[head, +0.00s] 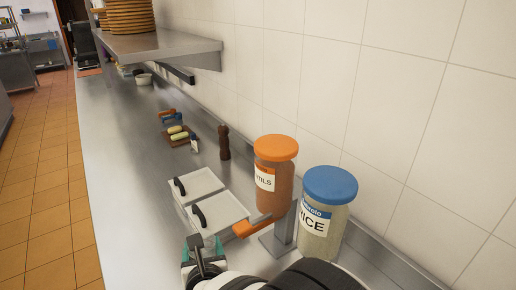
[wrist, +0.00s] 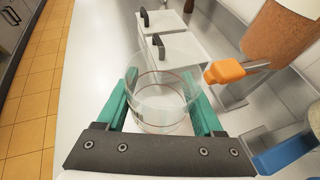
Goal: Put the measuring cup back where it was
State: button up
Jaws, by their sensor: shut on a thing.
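The clear measuring cup (wrist: 164,103) is between the teal fingers of my gripper (wrist: 161,85) in the wrist view. The fingers are shut on its sides, and its round rim faces the camera. In the head view my gripper (head: 203,248) is low in the picture, over the steel counter and just in front of the white lidded containers. The cup is hard to make out there because it is see-through and my arm covers part of that area. I cannot tell whether its base touches the counter.
Two white containers (head: 219,212) with black handles lie ahead. An orange-handled piece (wrist: 224,72) is close on the right. Orange-lidded (head: 275,168) and blue-lidded jars (head: 325,215) stand by the wall. A pepper mill (head: 224,142) stands farther back. The counter's left strip (head: 125,200) is clear.

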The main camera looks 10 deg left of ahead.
notch_tip(320, 180, down, 6)
jog(key=f, duration=0.1)
jog(key=w+d+m+t+h, duration=0.2)
jog(key=w+m+h, duration=0.3)
jog(key=h, duration=0.1)
jog(key=a+f, duration=0.2)
jog(key=a, duration=0.1)
jog(key=s+a+f, duration=0.1)
jog(key=a+f, duration=0.1)
jog(key=a, duration=0.1)
jog(key=s+a+f, duration=0.1)
jog(key=a+f, duration=0.1)
jog(key=a, duration=0.2)
jog(key=shift+f, duration=0.25)
jog(key=shift+s+a+f, duration=0.1)
jog(key=shift+a+f, duration=0.05)
jog(key=shift+f, duration=0.95)
jog(key=shift+a+f, duration=0.1)
jog(key=shift+f, duration=1)
jog(key=shift+f, duration=0.1)
jog(key=o, duration=1.6)
jog(key=shift+c, duration=0.2)
